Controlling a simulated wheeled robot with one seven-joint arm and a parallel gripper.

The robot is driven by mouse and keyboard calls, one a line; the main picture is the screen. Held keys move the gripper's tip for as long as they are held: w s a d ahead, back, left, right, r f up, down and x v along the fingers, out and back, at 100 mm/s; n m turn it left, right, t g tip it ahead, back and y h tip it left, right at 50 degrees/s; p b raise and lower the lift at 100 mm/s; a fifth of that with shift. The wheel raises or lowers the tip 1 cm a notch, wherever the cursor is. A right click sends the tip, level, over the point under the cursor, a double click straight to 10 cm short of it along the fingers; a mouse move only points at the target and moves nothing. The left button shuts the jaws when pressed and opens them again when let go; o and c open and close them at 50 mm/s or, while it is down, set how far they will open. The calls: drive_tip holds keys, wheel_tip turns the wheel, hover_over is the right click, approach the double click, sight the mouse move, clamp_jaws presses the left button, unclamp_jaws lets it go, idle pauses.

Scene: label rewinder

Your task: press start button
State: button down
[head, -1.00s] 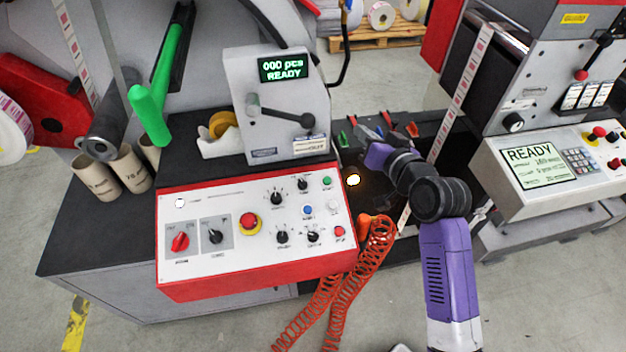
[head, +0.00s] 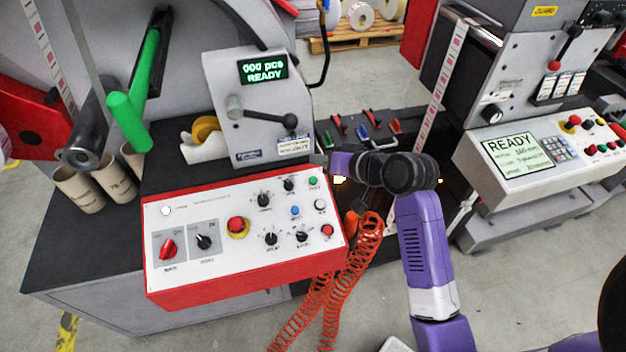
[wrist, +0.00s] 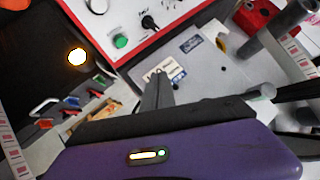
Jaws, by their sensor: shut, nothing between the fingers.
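The control panel (head: 215,265) is a white-topped box with a red frame at the centre left of the head view. A green button (head: 313,181) sits at its upper right corner; it also shows in the wrist view (wrist: 120,41). No readable label identifies it as start. A red button on a yellow ring (head: 237,226) sits mid-panel. My gripper (head: 320,159) is just behind the panel's upper right corner, close to the green button but apart from it. In the wrist view my gripper (wrist: 158,78) shows dark, closed, empty fingers beside the green button.
A grey display box (head: 262,110) reading "000 pcs READY" with a black lever stands behind the panel. Orange coiled hoses (head: 345,265) hang at the panel's right side. A second machine with a READY screen (head: 517,152) stands at right. Coloured-handled tools (head: 370,125) lie behind my arm.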

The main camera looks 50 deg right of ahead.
drive_tip(key=b, duration=0.6)
hover_over(313, 180)
drive_tip(key=s, duration=0.3)
drive_tip(key=f, duration=0.4)
drive_tip(key=a+f, duration=0.1)
drive_tip(key=f, duration=0.1)
drive_tip(key=shift+w, duration=0.2)
drive_tip(key=shift+w+d+f+b, duration=0.2)
drive_tip(key=shift+f+b, duration=0.15)
drive_tip(key=shift+f, duration=0.2)
drive_tip(key=shift+w+d+f+b, duration=0.15)
drive_tip(key=shift+f+b, duration=0.15)
drive_tip(key=shift+f, duration=0.25)
drive_tip(key=shift+a+f, duration=0.1)
drive_tip(key=shift+f, duration=0.25)
